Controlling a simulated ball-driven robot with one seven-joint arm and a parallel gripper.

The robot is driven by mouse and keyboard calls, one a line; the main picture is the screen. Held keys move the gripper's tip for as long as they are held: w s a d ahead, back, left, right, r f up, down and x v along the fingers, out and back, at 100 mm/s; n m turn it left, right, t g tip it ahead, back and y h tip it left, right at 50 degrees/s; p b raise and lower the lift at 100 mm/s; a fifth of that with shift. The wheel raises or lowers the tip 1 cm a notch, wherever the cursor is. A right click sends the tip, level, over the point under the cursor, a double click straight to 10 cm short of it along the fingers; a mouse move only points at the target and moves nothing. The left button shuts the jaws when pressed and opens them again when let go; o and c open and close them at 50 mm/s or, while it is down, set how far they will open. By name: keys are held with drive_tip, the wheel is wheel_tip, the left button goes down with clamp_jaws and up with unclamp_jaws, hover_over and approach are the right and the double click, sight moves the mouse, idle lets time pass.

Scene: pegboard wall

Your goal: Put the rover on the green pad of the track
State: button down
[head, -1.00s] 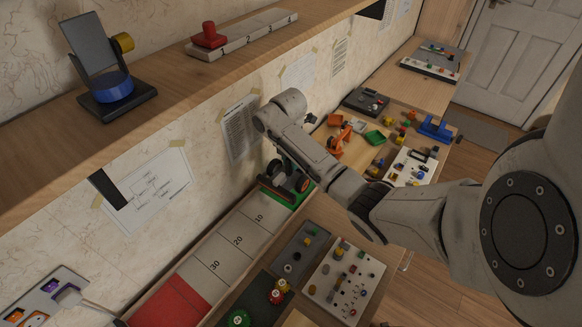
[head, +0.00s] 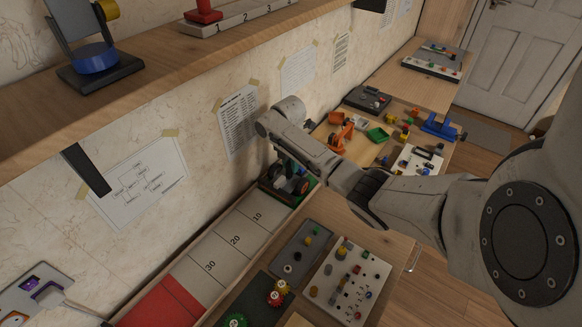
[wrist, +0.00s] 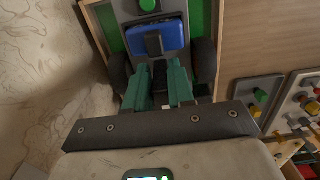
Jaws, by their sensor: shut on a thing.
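The rover (wrist: 160,37) has a blue body, dark wheels and a green round top piece. In the wrist view it is between the two visible strips of the green pad (wrist: 202,18). In the head view the rover (head: 303,186) is at the far end of the track (head: 238,240), over the green pad, partly hidden by my arm. I cannot tell whether its wheels touch the pad. My gripper (wrist: 157,88) has teal fingers shut on the rover's dark upright part behind the blue body.
Numbered pale sections and a red section (head: 165,303) run along the track toward the near end. The wall stands close on the left, with a wooden shelf (head: 150,70) above. Boards with small parts (head: 348,280) lie right of the track.

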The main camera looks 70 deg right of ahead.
drive_tip(key=shift+r, duration=0.1)
drive_tip(key=c, duration=1)
unclamp_jaws()
drive_tip(key=shift+o, duration=0.2)
